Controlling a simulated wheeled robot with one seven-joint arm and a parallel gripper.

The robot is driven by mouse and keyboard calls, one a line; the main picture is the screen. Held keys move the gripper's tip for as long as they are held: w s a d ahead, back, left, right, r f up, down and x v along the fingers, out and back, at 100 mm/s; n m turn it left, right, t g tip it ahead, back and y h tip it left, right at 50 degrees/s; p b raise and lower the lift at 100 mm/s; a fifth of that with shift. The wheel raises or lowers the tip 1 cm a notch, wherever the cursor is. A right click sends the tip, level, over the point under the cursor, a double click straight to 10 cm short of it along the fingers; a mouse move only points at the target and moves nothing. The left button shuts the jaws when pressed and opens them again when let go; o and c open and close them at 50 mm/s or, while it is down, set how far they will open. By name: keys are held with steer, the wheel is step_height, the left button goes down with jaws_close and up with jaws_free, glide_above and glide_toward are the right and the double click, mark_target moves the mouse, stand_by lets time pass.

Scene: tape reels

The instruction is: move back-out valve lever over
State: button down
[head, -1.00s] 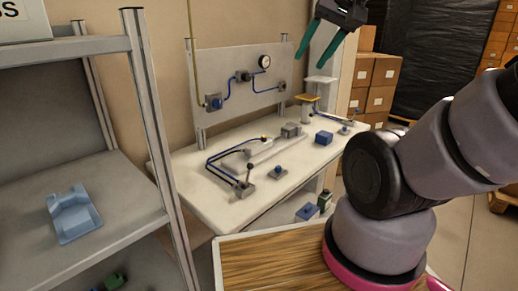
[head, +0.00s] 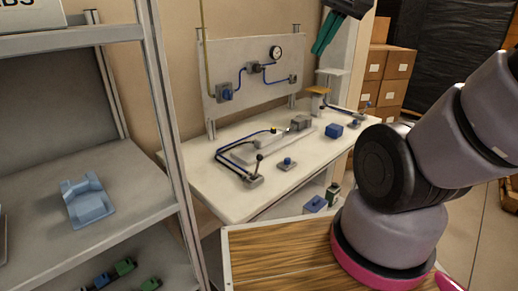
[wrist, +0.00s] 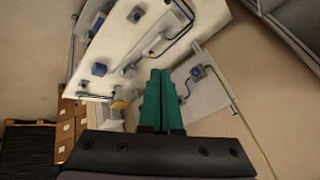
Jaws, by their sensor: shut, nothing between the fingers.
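A lever with a dark ball knob (head: 259,158) stands up from a small grey valve body (head: 253,181) near the front left edge of the white bench (head: 235,205). Blue tubes run from this valve to a pale cylinder unit (head: 258,139) behind it. I see no readable label on it. My gripper (head: 325,34) is high at the top of the head view, right of the wall panel and well apart from the lever. In the wrist view its teal fingers (wrist: 161,98) are together and empty. The lever cannot be made out clearly there.
A grey shelf (head: 135,222) with a light blue holder (head: 87,200) stands at the left. A panel (head: 240,85) with a gauge (head: 276,53) stands behind the bench. A button box (head: 287,163) and a blue block (head: 333,131) sit right of the lever. Cartons (head: 398,65) are stacked behind.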

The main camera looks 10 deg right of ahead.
steer(key=w+a+f+n+g, duration=0.1)
steer(key=w+a+f+g, duration=0.15)
steer(key=w, duration=0.35)
steer(key=w+a+f+n+g, duration=0.1)
steer(key=w+a+f+g, duration=0.1)
steer(key=w+f, duration=0.3)
steer(key=w+a+f+g+h, duration=0.1)
steer(key=w+a+f+g, duration=0.1)
steer(key=f, duration=0.5)
steer(key=w+a+f+n+g+h, duration=0.1)
steer(key=w+a+f+g, duration=0.1)
steer(key=w+a+f, duration=0.2)
steer(key=w+f, duration=0.3)
steer(key=shift+a, duration=0.25)
steer(key=shift+g, duration=0.25)
glide_toward(258, 165)
step_height(258, 165, down, 5)
steer(key=w, duration=0.3)
steer(key=shift+s+d, duration=0.4)
steer(key=shift+s, duration=0.25)
steer(key=shift+a+n, duration=0.1)
steer(key=shift+n, duration=0.2)
steer(key=shift+s+a+r+h, duration=0.1)
steer(key=shift+s+a+h, duration=0.1)
steer(key=shift+h, duration=0.1)
